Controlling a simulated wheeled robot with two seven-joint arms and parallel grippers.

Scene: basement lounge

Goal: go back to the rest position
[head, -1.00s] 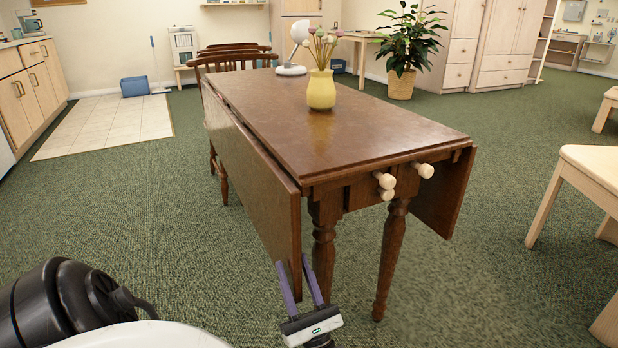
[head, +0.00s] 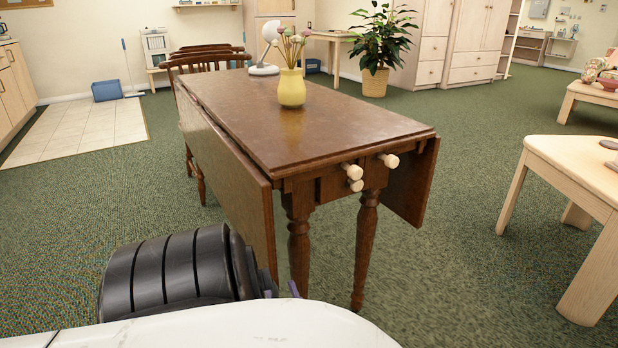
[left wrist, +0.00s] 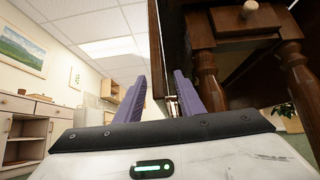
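My left gripper (head: 281,287) is mostly hidden behind my own dark arm link at the bottom of the head view. Only bits of its purple fingers show, low in front of the drop-leaf table's near end. In the left wrist view, the two purple fingers of the left gripper (left wrist: 159,77) stand apart with nothing held between them. My right gripper is in neither view.
The brown drop-leaf table (head: 300,125) stands close ahead, its leaves hanging. A yellow vase (head: 291,88) and a white lamp (head: 264,69) stand on it. A pale wooden table (head: 575,160) is at the right. Green carpet lies open between them.

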